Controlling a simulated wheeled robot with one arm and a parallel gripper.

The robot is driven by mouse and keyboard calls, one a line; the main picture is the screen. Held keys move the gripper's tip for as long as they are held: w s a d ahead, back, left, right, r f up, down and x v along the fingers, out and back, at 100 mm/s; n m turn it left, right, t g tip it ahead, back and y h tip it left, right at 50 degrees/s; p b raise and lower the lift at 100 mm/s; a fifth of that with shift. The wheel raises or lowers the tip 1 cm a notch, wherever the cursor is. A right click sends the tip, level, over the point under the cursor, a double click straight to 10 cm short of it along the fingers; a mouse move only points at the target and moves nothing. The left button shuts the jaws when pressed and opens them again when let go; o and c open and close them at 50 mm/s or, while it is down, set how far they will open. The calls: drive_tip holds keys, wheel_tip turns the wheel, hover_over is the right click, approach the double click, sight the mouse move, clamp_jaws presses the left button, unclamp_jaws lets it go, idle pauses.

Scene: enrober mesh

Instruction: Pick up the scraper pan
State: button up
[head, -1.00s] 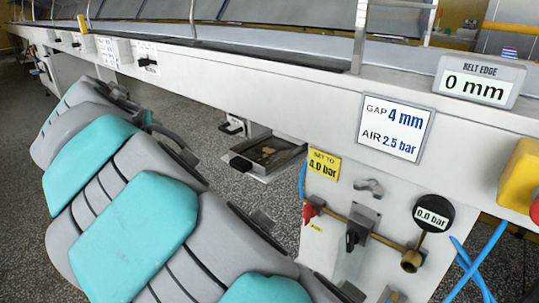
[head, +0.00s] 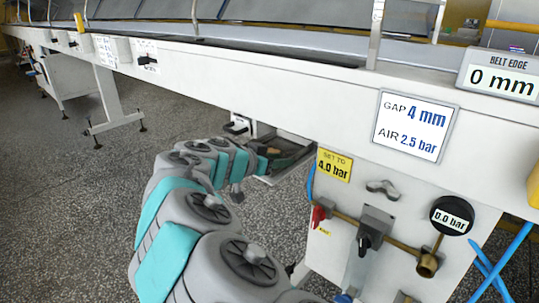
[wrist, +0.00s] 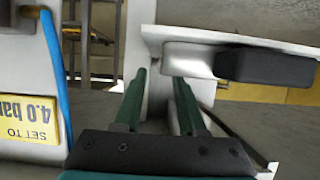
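The scraper pan (head: 290,163) is a shallow grey metal tray with brownish residue inside. It sits under the long white machine beam, left of the yellow "4.0 bar" label. My gripper (head: 263,164) is at the pan's left front end in the head view. It hides the dark handle there. In the wrist view, the two green fingers of my gripper (wrist: 158,92) stand apart, with pale surfaces between and behind them. I cannot tell whether they touch the pan or which pale surface belongs to it.
A white block with a black handle (head: 236,128) is just left of the pan, under the beam. The yellow label panel (head: 334,166), valve (head: 374,226) and gauge (head: 452,215) stand to the right. The speckled floor (head: 90,210) at left is open.

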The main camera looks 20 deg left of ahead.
drive_tip(key=shift+x, duration=2.35)
clamp_jaws()
